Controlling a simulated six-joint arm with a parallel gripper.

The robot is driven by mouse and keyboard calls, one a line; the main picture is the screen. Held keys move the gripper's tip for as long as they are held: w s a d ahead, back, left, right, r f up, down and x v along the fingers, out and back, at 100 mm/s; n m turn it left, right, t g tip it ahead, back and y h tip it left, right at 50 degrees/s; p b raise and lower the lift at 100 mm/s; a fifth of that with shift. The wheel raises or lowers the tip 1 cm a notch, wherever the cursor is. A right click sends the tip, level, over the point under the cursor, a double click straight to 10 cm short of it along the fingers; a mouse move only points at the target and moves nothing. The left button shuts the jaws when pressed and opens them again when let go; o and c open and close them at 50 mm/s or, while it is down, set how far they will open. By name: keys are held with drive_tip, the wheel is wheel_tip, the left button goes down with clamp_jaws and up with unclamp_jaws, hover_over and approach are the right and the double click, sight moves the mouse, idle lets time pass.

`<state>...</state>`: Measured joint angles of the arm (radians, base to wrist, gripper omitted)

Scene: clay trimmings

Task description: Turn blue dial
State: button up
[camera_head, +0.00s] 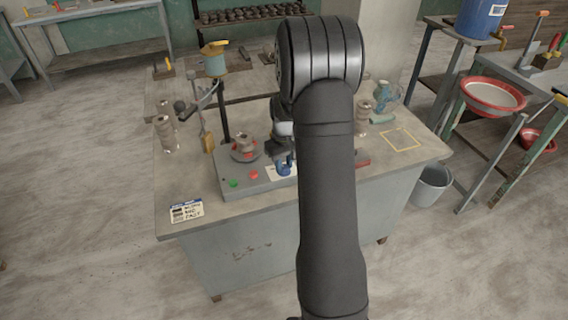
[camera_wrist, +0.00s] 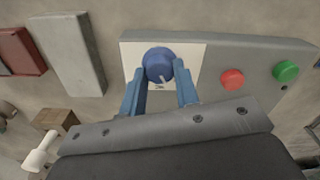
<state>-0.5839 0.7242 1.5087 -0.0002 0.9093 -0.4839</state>
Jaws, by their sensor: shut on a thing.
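The blue dial (camera_wrist: 158,65) sits on a white plate (camera_wrist: 196,56) on the grey control box (camera_wrist: 238,52). It has a pale pointer line on its face. My gripper (camera_wrist: 159,80) has its two blue fingers on either side of the dial and is shut on it in the wrist view. In the head view, my gripper (camera_head: 283,168) is low over the front of the control box (camera_head: 213,177), and my arm hides part of the box. The fingers hide the dial there.
A red button (camera_wrist: 232,79) and a green button (camera_wrist: 286,71) are beside the dial on the box. A grey block (camera_wrist: 66,50) and a red-brown block (camera_wrist: 20,50) lie on the table (camera_head: 187,222).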

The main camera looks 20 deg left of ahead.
sight(284, 166)
drive_tip(key=m, duration=0.5)
idle(0.6)
drive_tip(key=o, duration=1)
drive_tip(key=shift+c, duration=0.2)
wheel_tip(284, 166, up, 18)
drive_tip(key=shift+f, duration=0.25)
wheel_tip(284, 166, down, 18)
drive_tip(key=shift+r, duration=0.25)
